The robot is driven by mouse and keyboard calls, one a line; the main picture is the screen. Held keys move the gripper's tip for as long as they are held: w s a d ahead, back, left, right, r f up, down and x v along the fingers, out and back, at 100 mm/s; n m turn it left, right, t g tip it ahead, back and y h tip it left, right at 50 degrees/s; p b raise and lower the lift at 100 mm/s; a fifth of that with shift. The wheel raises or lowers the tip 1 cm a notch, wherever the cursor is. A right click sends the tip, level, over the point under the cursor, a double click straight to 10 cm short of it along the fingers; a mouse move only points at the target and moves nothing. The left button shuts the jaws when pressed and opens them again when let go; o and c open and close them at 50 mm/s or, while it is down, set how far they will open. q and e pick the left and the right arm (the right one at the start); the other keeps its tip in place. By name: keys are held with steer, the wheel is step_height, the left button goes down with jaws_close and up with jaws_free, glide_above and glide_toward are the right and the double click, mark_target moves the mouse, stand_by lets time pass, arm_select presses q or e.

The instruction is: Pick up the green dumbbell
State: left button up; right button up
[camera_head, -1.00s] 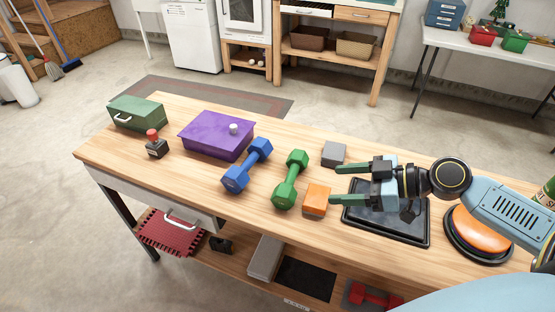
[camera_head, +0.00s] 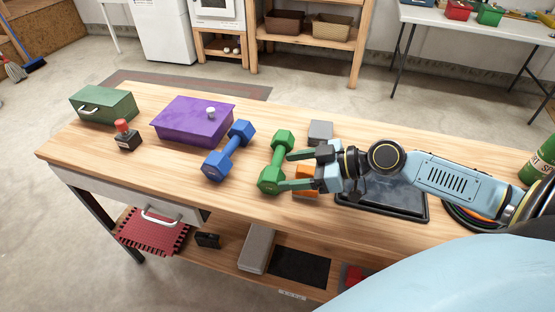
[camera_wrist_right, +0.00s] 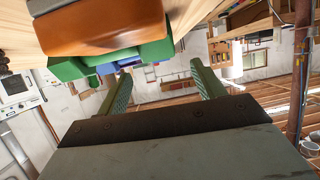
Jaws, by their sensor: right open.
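The green dumbbell (camera_head: 271,172) lies on the wooden workbench in the head view, right of the blue dumbbell (camera_head: 229,152). My right gripper (camera_head: 288,170) is open, its two green fingers pointing left at the green dumbbell's handle. The fingertips are close to its right side; I cannot tell whether they touch it. In the right wrist view, the gripper (camera_wrist_right: 160,69) has nothing between its fingers. The green dumbbell (camera_wrist_right: 70,68) shows there beyond the orange block (camera_wrist_right: 100,28), which hides part of it. My left gripper is out of view.
The orange block (camera_head: 304,191) is partly hidden under my right gripper. A grey block (camera_head: 320,131) stands behind it, and a black tray (camera_head: 400,203) lies under my right arm. A purple box (camera_head: 190,122), a red-topped stamp (camera_head: 126,138) and a green box (camera_head: 104,106) stand left.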

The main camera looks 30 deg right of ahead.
mark_target(266, 171)
steer(key=shift+x, duration=0.95)
steer(key=x, duration=0.4)
steer(key=shift+w, duration=0.1)
steer(key=shift+w+a+f, duration=0.15)
steer(key=shift+w+a, duration=0.05)
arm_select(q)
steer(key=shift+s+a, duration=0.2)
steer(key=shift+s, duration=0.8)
arm_select(e)
steer(key=c, duration=0.4)
jaws_close()
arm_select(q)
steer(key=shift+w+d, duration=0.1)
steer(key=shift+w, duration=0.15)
